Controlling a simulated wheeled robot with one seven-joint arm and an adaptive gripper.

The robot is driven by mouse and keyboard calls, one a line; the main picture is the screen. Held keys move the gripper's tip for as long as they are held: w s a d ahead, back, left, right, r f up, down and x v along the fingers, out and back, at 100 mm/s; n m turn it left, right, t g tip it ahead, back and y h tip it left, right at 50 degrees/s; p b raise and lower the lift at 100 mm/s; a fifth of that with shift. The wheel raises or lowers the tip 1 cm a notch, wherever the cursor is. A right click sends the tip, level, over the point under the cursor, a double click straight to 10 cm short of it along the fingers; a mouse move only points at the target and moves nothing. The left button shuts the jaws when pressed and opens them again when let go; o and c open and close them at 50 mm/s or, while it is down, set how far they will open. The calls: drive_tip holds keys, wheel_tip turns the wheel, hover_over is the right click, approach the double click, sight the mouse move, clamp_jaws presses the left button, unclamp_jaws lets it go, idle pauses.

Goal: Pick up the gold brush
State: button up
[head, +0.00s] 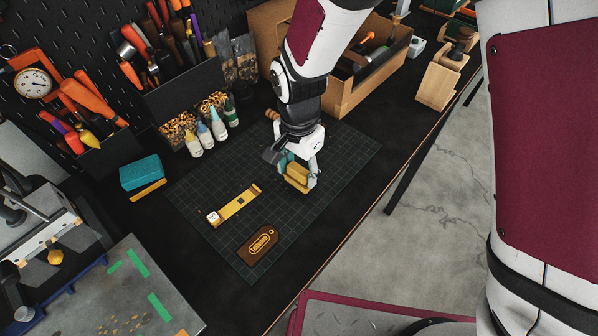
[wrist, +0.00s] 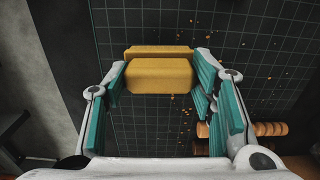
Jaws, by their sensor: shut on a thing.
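The gold brush (head: 297,179) is a small yellow-gold block, between the fingers of my gripper (head: 300,170) at the upper right of the dark cutting mat. In the wrist view, the gold brush (wrist: 160,76) lies between the teal finger pads of my gripper (wrist: 160,80), with a second gold layer behind it. My gripper is shut on it. The fingers hide part of its sides in the head view. I cannot tell whether its underside touches the mat.
The gridded mat (head: 210,180) holds a gold strip tool (head: 235,205) and a brown tag (head: 258,241). A wooden-handled item (wrist: 245,130) lies close to my gripper. Gold flecks dot the mat. A wooden box (head: 370,85), glue bottles (head: 206,135) and a teal block (head: 140,172) stand around it.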

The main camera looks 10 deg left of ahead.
drive_tip(key=shift+r, duration=0.8)
drive_tip(key=s+d+r+p, duration=0.1)
drive_tip(key=s+d, duration=0.8)
drive_tip(key=s, duration=0.4)
drive_tip(key=shift+s+r+p, duration=0.2)
drive_tip(key=shift+r+p, duration=0.05)
drive_tip(key=shift+p, duration=0.15)
